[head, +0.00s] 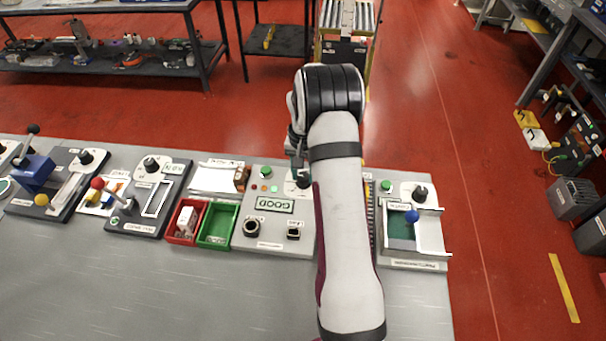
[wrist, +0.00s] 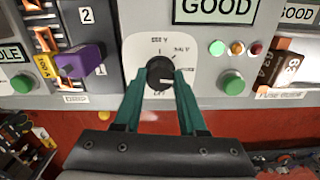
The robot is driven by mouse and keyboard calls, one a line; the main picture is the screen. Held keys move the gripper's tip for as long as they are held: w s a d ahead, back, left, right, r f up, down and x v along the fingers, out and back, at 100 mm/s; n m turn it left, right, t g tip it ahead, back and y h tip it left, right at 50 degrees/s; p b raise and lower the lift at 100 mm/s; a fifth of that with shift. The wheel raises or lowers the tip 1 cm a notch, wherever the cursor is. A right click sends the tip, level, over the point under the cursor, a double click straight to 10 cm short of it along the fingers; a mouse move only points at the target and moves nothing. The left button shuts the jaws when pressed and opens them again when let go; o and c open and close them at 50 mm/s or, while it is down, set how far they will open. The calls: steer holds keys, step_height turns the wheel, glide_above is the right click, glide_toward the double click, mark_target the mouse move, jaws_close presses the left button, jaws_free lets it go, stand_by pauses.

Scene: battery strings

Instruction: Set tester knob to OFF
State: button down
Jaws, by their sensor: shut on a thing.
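The tester (head: 262,228) is a grey panel with a lit GOOD display, which also shows in the wrist view (wrist: 215,10). Its black round knob (wrist: 160,73) sits on a white dial plate (wrist: 133,46) with small printed labels around it. One label lies below the knob, towards my gripper; its print and the knob's pointer are too small to read surely. My gripper (wrist: 161,78) has its two green fingers on either side of the knob, shut on it. In the head view my gripper (head: 298,165) is at the tester's far edge, and my arm hides part of the panel.
A green button (wrist: 232,83) and small indicator lamps are right of the knob in the wrist view. A purple lever (wrist: 78,60) stands to its left and a brown battery (wrist: 283,68) to its right. Red (head: 172,232) and green (head: 232,238) bins stand left of the tester in the head view.

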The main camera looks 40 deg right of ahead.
steer(key=m, duration=1.1)
steer(key=shift+w+m, duration=0.1)
steer(key=shift+m, duration=0.3)
steer(key=m, duration=0.5)
steer(key=c, duration=0.5)
jaws_free()
steer(key=shift+r, duration=1.8)
